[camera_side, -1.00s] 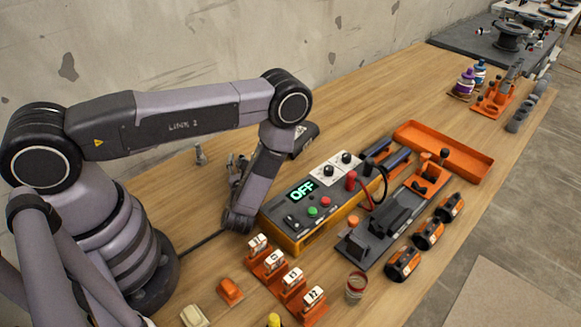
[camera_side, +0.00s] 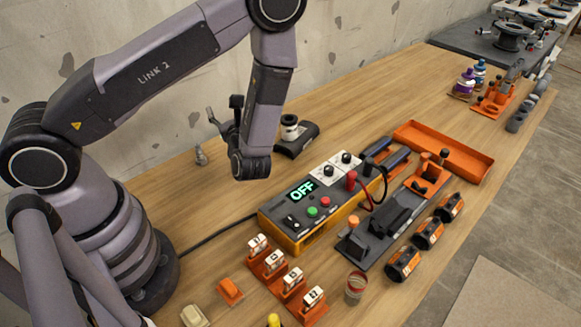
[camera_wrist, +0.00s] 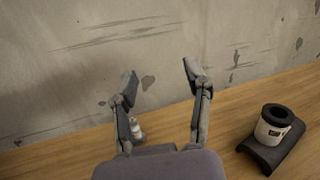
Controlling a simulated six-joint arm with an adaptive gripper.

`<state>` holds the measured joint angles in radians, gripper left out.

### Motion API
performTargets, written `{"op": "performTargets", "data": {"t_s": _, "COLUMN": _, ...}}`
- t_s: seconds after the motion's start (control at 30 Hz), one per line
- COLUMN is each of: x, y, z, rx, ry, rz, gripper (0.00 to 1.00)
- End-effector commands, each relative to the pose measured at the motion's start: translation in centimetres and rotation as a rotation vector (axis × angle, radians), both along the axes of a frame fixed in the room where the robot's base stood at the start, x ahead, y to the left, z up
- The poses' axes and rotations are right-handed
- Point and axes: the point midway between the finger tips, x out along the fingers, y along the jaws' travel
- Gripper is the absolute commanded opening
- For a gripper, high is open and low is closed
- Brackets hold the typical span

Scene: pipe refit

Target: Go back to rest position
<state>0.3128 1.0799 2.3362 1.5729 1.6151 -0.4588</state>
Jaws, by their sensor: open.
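My gripper (camera_wrist: 160,85) is open and empty in the wrist view, its two fingers spread apart in front of the concrete wall. In the side view my gripper (camera_side: 224,120) is raised above the back of the table, left of the control box. Only part of its fingers shows there, behind my wrist link. No rest mark or stand for the arm shows.
The control box (camera_side: 296,221) reads OFF. Behind my wrist, a dark holder (camera_side: 299,143) bears a white and black cylinder (camera_side: 290,127). A small grey fitting (camera_side: 200,155) stands near the wall (camera_side: 370,35). Orange label holders (camera_side: 270,265) stand in front.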

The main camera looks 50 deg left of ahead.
Motion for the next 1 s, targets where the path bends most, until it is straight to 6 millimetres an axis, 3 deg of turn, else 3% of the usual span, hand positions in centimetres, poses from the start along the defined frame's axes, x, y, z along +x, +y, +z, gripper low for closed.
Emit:
{"op": "performTargets", "data": {"t_s": 0.03, "x": -0.7, "y": 0.7, "z": 2.6, "rx": -0.037, "ry": -0.065, "rz": 0.095, "gripper": 0.49}}
{"op": "performTargets", "data": {"t_s": 0.1, "x": -2.3, "y": 1.5, "z": 5.3, "rx": -0.097, "ry": -0.137, "rz": 0.228, "gripper": 0.49}}
{"op": "performTargets", "data": {"t_s": 0.2, "x": -5.0, "y": 2.2, "z": 8.5, "rx": -0.21, "ry": -0.242, "rz": 0.408, "gripper": 0.49}}
{"op": "performTargets", "data": {"t_s": 0.37, "x": -9.5, "y": 2.0, "z": 11.9, "rx": -0.445, "ry": -0.417, "rz": 0.661, "gripper": 0.49}}
{"op": "performTargets", "data": {"t_s": 0.63, "x": -15.1, "y": -1.7, "z": 15.2, "rx": -0.972, "ry": -0.731, "rz": 0.943, "gripper": 0.49}}
{"op": "performTargets", "data": {"t_s": 1.0, "x": -17.6, "y": -8.3, "z": 20.5, "rx": -1.731, "ry": -1.128, "rz": 0.962, "gripper": 0.49}}
